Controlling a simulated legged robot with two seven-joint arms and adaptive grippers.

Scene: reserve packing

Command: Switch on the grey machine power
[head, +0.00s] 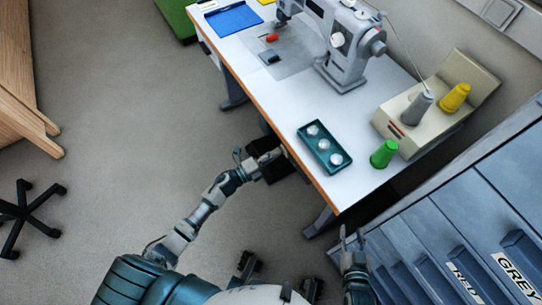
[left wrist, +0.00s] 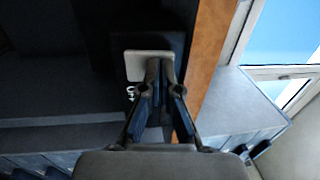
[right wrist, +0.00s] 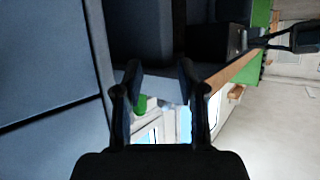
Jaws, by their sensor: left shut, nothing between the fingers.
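The grey sewing machine (head: 345,72) stands on the white table. Below the table's front edge is a dark box (head: 282,173), partly hidden by my left gripper (head: 270,157). In the left wrist view a pale plate (left wrist: 135,66) is on a dark surface beside the wooden table edge, with small white lettering (left wrist: 131,92) that looks like part of "ON". My left gripper (left wrist: 161,64) is shut and empty, its tips in front of this plate; whether they touch it I cannot tell. My right gripper (right wrist: 160,70) is open and empty, near the blue drawers.
The white table (head: 300,95) holds a teal tray (head: 316,159) with several round pieces, a green cone (head: 384,154) and a thread stand (head: 410,138). Blue drawers (head: 430,240), some labelled RED and GREY, stand at the right. A chair base (head: 27,212) is on the left; floor between is clear.

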